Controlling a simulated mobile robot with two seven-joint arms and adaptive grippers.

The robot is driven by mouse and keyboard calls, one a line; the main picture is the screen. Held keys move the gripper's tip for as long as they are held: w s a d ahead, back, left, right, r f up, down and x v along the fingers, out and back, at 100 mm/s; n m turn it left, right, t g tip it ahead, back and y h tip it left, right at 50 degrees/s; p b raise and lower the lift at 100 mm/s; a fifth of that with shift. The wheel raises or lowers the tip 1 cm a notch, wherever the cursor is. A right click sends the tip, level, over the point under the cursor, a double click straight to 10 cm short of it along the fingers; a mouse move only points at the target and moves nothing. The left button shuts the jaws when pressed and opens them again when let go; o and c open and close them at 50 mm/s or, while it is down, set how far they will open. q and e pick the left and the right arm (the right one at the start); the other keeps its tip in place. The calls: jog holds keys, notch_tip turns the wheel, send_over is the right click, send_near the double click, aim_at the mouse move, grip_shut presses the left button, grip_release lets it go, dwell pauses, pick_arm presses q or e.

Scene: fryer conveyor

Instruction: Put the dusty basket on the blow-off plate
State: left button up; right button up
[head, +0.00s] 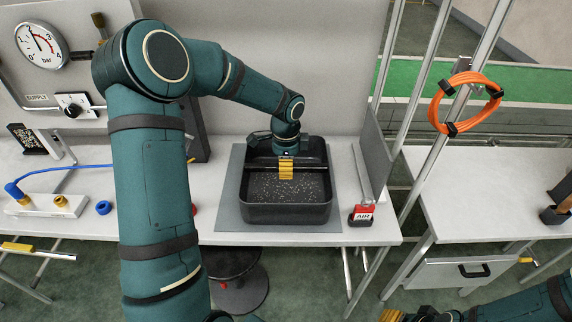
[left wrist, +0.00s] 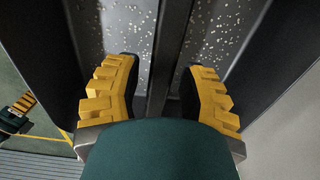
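The dusty basket (head: 287,213) is a dark open tray with pale specks over its floor. It sits flat on a grey plate (head: 228,207), which looks like the blow-off plate, on the white table. My left gripper (head: 286,172) points down over the middle of the basket. In the left wrist view its yellow fingers (left wrist: 160,75) are apart, one on each side of the basket's dark central bar (left wrist: 168,60), with gaps visible. My right gripper (head: 402,316) is cut off at the bottom edge of the head view, away from the basket; its opening is unclear.
A red AIR-labelled piece (head: 361,214) with a lever stands just right of the plate. A gauge panel (head: 70,100) is at the left. A second white table (head: 480,190) stands right of the metal posts; an orange hose coil (head: 465,104) hangs there.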

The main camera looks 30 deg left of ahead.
pick_arm(q)
jog(key=shift+r, duration=0.1)
notch_tip(320, 180, up, 12)
jog(key=p, duration=0.3)
dwell(0.7)
